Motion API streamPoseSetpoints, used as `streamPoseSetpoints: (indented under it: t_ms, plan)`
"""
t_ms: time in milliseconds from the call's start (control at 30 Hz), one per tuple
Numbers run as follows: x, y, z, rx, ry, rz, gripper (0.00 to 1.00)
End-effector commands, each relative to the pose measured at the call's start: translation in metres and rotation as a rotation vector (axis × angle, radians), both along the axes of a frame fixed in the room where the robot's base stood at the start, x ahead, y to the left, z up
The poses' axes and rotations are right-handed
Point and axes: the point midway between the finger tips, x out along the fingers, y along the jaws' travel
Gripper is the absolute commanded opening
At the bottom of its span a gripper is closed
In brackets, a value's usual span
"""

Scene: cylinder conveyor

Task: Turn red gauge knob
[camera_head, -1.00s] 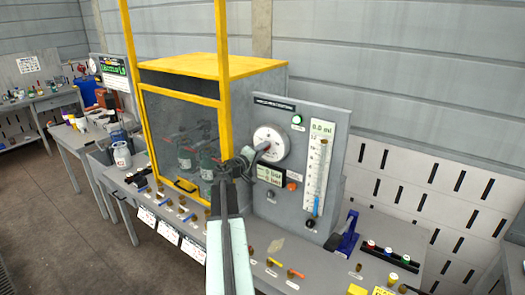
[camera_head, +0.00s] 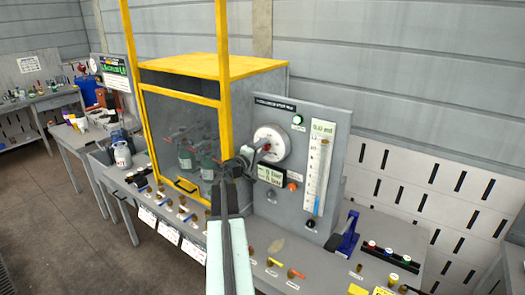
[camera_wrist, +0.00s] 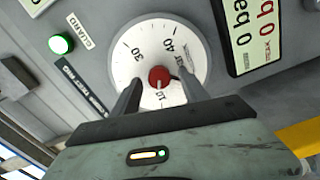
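The red gauge knob (camera_wrist: 159,77) sits at the centre of a round white dial (camera_wrist: 128,62) with numbers around its rim. In the head view the same knob (camera_head: 267,147) and dial (camera_head: 279,137) are on the upright grey panel. My gripper (camera_head: 247,157) is just in front of the dial. In the wrist view its two dark fingers stand apart, one on each side of the knob, with visible gaps. The gripper is open and holds nothing. How deep the fingertips reach beside the knob is hard to tell.
A green lamp (camera_wrist: 61,44) and a digital display (camera_wrist: 247,38) flank the dial. A yellow-framed cabinet (camera_head: 185,95) stands close on the left. A vertical scale (camera_head: 318,165) is on the right of the panel. Small valves line the bench front below.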

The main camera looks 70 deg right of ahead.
Motion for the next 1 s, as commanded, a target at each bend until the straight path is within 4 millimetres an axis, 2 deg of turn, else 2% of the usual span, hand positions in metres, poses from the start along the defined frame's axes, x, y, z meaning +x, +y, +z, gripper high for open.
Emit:
streamPoseSetpoints:
  t_ms: [333, 467, 733, 1000]
  plan:
    - [0.000, 0.005, -0.001, 0.001, -0.002, -0.003, 0.52]
    - [0.003, 0.022, -0.001, 0.001, -0.002, -0.003, 0.52]
    - [0.017, 0.071, 0.000, 0.001, -0.001, -0.001, 0.52]
    - [0.020, 0.076, -0.001, 0.000, -0.001, -0.002, 0.52]
